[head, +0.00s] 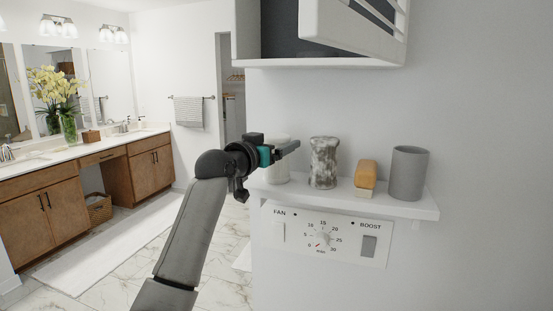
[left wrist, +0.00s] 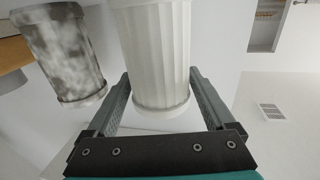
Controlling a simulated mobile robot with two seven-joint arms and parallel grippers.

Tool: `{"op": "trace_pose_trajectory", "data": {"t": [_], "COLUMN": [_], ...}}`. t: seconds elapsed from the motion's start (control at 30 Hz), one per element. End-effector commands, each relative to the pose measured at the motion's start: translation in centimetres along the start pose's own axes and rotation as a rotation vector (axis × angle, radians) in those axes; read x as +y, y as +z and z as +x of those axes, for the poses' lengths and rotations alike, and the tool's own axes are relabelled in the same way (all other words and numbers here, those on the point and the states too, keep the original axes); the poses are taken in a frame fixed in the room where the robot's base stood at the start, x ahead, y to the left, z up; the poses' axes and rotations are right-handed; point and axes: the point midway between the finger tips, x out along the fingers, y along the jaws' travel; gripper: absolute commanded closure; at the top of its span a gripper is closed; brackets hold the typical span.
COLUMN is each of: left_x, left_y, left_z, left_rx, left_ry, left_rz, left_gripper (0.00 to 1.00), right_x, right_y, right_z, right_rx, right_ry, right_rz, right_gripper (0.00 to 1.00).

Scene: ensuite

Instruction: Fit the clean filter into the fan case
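The white fan case (head: 330,62) is on the wall at the top of the head view. Its slatted cover (head: 352,30) hangs tilted, and a dark grey area (head: 283,30) shows inside. I cannot tell whether that is a filter; no separate clean filter is clearly visible. My left gripper (head: 292,148) is at the left end of the wall shelf, by a white ribbed cup (head: 277,165). In the left wrist view its open fingers (left wrist: 162,105) stand on either side of the cup (left wrist: 157,55), with gaps visible. My right gripper is not in view.
The shelf (head: 400,206) also holds a marbled grey vase (head: 323,165), an orange-and-cream block (head: 366,178) and a grey cup (head: 408,172). Below is a control panel (head: 345,240) with a dial and switches. A vanity (head: 60,200) stands far left; open floor lies between.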

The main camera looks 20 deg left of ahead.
Motion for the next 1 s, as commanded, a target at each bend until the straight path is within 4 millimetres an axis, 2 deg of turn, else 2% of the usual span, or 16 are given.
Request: {"op": "trace_pose_trajectory", "data": {"t": [0.07, 0.57, 0.83, 1.0], "left_x": [0.0, 0.0, 0.0, 0.0], "left_y": [0.0, 0.0, -0.5, -3.2], "left_z": [0.0, 0.0, 0.0, -0.1], "left_rx": [0.000, 0.001, 0.003, 0.007], "left_ry": [0.000, 0.000, 0.000, -0.001], "left_rz": [0.000, 0.000, 0.001, 0.003], "left_gripper": [0.22, 0.78, 0.78, 0.78], "right_x": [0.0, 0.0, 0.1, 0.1], "right_y": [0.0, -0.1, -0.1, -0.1], "right_z": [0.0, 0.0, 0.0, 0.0], "right_rx": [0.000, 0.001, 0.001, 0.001], "right_ry": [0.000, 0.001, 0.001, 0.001], "right_rz": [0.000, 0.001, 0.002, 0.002], "right_gripper": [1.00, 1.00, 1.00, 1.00]}}
